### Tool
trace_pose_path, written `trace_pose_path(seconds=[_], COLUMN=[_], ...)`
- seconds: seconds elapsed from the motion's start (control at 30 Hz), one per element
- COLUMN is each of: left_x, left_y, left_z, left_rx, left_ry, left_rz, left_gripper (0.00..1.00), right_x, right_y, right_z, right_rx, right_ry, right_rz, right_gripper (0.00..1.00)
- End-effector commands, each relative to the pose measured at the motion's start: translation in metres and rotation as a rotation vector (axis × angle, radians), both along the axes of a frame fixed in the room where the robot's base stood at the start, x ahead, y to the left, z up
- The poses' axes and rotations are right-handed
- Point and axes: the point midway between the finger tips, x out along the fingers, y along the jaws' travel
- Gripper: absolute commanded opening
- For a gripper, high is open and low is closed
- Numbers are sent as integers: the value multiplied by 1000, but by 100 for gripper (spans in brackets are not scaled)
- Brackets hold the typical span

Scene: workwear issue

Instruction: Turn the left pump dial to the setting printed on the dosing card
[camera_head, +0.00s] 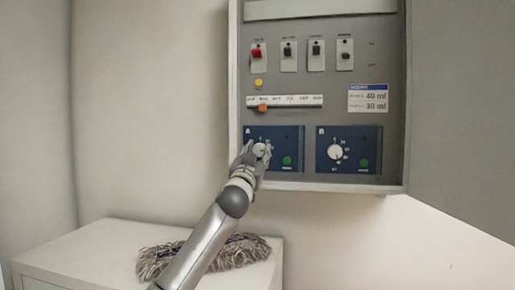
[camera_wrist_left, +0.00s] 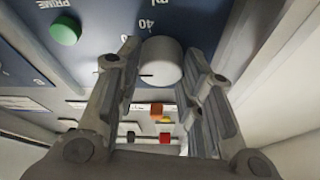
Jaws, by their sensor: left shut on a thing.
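The left pump dial (camera_head: 259,149), a white round knob, is on blue panel A (camera_head: 293,138) in the wall cabinet. My left gripper (camera_head: 262,154) is shut on it, a finger on each side. In the left wrist view the dial (camera_wrist_left: 162,60) sits between the fingertips, and a printed 40 shows beside it. A short dark mark shows on the dial; its exact setting cannot be told. The dosing card (camera_head: 368,98) is on the cabinet at right, with 40 ml on its upper line and 30 ml below; the small row labels are unclear. My right gripper is out of view.
Panel B (camera_head: 372,142) with its own white dial (camera_head: 335,152) is to the right. A green button (camera_head: 287,160) is close to the gripper. Switches and a slider with an orange knob (camera_head: 262,108) are above. A mop head (camera_head: 240,250) lies on the white cabinet (camera_head: 90,250) below.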

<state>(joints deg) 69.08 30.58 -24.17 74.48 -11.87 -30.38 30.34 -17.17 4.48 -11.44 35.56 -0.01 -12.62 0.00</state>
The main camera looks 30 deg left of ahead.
Motion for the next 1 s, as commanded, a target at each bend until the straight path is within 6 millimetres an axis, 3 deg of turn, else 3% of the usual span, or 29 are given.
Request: trace_pose_path(seconds=[0.03,0.7,1.0], left_x=[0,-1,-2], left_y=[1,5,6], left_z=[6,11,9], left_rx=[40,656,917], left_ry=[13,174,238], left_rz=[1,0,1], left_gripper=[11,11,11], right_x=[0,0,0], right_y=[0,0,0], right_z=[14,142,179], right_rx=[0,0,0], right_ry=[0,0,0], right_rz=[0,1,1], right_gripper=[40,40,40])
